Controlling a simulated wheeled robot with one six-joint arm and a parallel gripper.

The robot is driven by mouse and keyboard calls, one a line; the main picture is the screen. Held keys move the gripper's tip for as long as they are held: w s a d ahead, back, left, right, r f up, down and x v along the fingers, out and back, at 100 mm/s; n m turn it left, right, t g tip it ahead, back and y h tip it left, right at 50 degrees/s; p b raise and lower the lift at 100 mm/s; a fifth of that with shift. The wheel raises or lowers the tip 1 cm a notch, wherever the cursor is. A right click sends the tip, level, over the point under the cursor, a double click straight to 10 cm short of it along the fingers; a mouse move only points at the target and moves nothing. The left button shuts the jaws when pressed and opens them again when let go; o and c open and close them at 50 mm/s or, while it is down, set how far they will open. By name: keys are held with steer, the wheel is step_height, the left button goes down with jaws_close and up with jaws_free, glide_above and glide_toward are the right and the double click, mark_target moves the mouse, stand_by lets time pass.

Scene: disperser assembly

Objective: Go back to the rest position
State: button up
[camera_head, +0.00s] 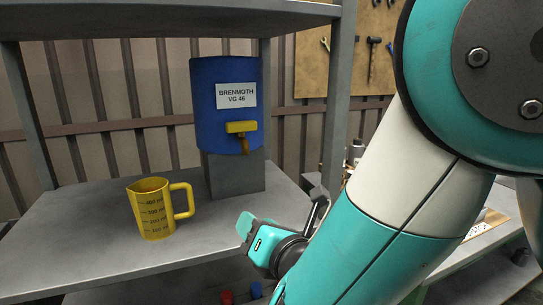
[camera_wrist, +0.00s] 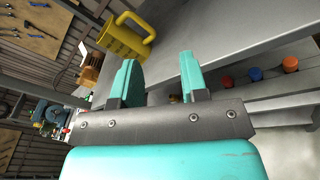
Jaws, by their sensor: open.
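My gripper (camera_head: 262,236) is over the front right part of the grey shelf, to the right of the yellow measuring jug (camera_head: 156,212). In the wrist view my gripper (camera_wrist: 158,58) has its two teal fingers spread apart with nothing between them. The jug stands upright on the shelf, its handle to the right, apart from my gripper. It also shows in the wrist view (camera_wrist: 122,40), beyond the fingers.
A blue drum (camera_head: 227,95) with a yellow tap (camera_head: 241,128) sits on a grey block behind the jug. The shelf board (camera_head: 70,245) is otherwise mostly clear. A grey upright (camera_head: 338,100) stands behind my arm. Red, blue and orange caps (camera_wrist: 290,64) show on a lower level.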

steer(key=s+d+m+g+h+p, duration=0.1)
steer(key=d+m+g+h, duration=0.5)
steer(key=d+m, duration=1.1)
steer(key=s+r+m+g, duration=0.2)
steer(key=s+m, duration=0.3)
steer(key=s, duration=0.4)
steer(key=s+r+m+g+y+p, duration=0.1)
steer(key=s+r+m+g, duration=0.1)
steer(key=s+m+g, duration=0.3)
steer(key=s+m, duration=0.1)
steer(key=s, duration=0.2)
steer(key=shift+s+r+g, duration=0.3)
steer(key=shift+s+r, duration=0.05)
steer(key=shift+s, duration=0.05)
